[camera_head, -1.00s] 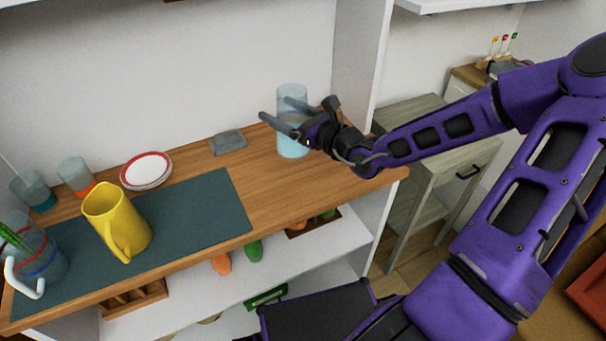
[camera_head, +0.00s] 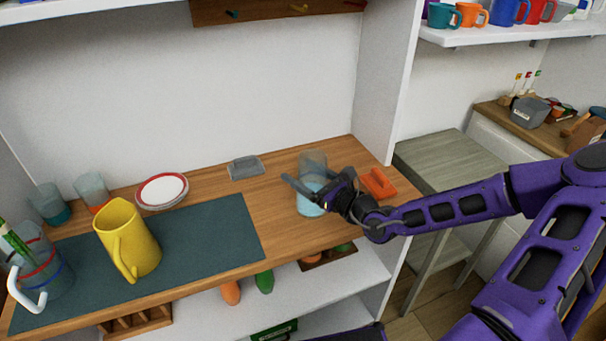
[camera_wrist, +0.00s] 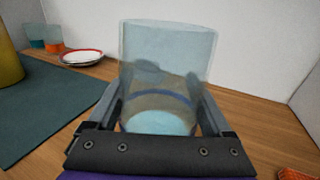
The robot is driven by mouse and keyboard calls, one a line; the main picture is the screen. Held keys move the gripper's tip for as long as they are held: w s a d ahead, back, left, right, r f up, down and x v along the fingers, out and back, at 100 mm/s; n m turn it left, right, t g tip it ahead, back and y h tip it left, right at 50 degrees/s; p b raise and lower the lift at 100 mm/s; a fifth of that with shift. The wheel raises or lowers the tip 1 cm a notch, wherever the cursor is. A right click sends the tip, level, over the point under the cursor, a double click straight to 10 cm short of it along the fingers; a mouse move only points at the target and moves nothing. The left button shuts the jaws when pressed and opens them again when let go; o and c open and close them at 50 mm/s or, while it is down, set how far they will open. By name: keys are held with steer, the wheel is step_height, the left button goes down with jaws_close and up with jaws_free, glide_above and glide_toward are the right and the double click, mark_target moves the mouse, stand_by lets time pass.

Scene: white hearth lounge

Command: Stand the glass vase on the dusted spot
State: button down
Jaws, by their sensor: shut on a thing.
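The clear glass vase (camera_head: 312,164), with a pale blue lower part, is upright over the right part of the wooden counter (camera_head: 279,231). My gripper (camera_head: 305,188) is shut on its lower half from the right. In the wrist view the vase (camera_wrist: 168,55) stands between the two fingers of my gripper (camera_wrist: 162,103), its rim up. I cannot tell whether its base touches the wood. No mark of a dusted spot can be made out.
An orange block-like tool (camera_head: 377,183) lies right of the vase, near the side wall. A grey tool (camera_head: 246,168) lies behind left. Wood in front is clear.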

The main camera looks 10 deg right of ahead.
mark_target(322, 186)
jaws_free()
steer(key=shift+f, duration=0.15)
steer(key=shift+s+d+r, duration=0.1)
steer(key=shift+r, duration=0.1)
steer(key=p+v, duration=0.1)
steer(key=v, duration=1)
steer(key=shift+s+d+p, duration=0.2)
steer(key=shift+s+p, duration=0.1)
steer(key=shift+p, duration=0.1)
steer(key=shift+a, duration=0.1)
